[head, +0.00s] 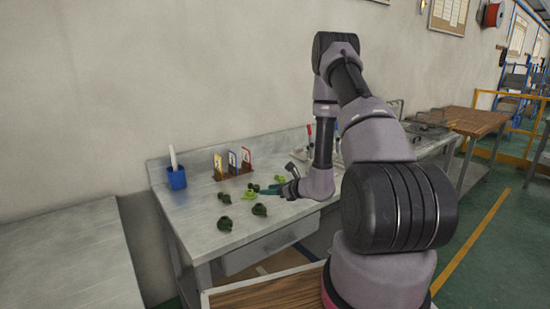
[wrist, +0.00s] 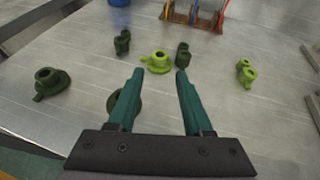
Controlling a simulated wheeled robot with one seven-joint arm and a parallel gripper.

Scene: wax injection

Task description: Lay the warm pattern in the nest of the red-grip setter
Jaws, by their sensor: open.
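My gripper (wrist: 159,72) is open, with two teal fingers and nothing between them. It is low over the bench, and it also shows in the head view (head: 275,189). A bright yellow-green flanged piece (wrist: 158,62) lies just beyond the fingertips. A darker green piece (wrist: 182,55) stands right of it, and another (wrist: 122,42) to its left. A light green piece (wrist: 245,73) is at the right. A large dark green piece (wrist: 50,83) is at the left. Another dark piece is partly hidden by the left finger. I cannot tell which is the warm pattern, nor make out a red-grip setter.
A rack with yellow, blue and red upright items (head: 233,171) stands at the bench's back. A blue cup (head: 177,178) with a white stick is left of it. Tools stand behind my arm. The bench top (head: 185,220) is clear at front left.

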